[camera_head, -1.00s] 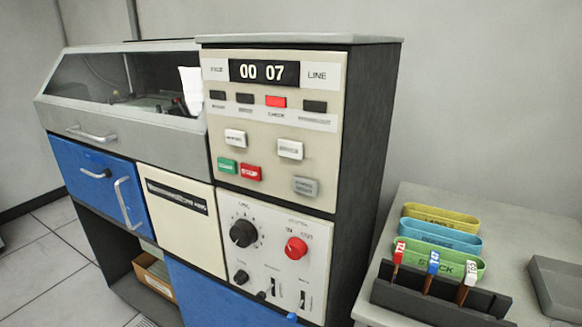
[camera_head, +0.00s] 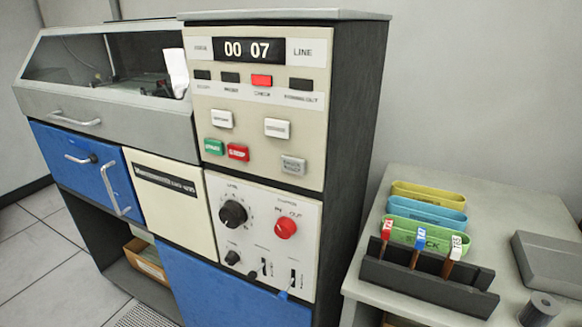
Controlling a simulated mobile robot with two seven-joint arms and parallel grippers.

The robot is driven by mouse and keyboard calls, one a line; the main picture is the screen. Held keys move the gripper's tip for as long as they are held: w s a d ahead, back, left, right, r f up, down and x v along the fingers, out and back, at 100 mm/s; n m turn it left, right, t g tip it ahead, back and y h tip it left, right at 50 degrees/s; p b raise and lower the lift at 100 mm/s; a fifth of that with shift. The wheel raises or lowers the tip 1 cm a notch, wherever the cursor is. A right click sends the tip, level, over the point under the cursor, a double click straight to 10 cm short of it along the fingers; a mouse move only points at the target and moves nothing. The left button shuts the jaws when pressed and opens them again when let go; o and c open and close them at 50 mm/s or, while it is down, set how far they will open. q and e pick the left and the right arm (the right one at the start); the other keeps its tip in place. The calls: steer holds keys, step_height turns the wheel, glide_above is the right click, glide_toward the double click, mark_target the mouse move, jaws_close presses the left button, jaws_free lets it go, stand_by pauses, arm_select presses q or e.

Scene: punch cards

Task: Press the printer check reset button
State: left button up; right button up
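The printer's beige control panel (camera_head: 258,150) faces me on a tall dark-sided cabinet. A grey button (camera_head: 293,164) sits at its lower right; its small label is too blurred to read. Two white buttons, one at the upper left (camera_head: 222,119) and one at the upper right (camera_head: 277,128), sit above it. A green button (camera_head: 214,146) and a red button (camera_head: 238,152) are to its left. A red lamp (camera_head: 262,80) is in the row under the display (camera_head: 247,49), which reads 00 07. Neither of my grippers is in view.
Below are a black dial (camera_head: 233,213), a red knob (camera_head: 285,228) and small switches. Floor (camera_head: 35,262) shows at the left.

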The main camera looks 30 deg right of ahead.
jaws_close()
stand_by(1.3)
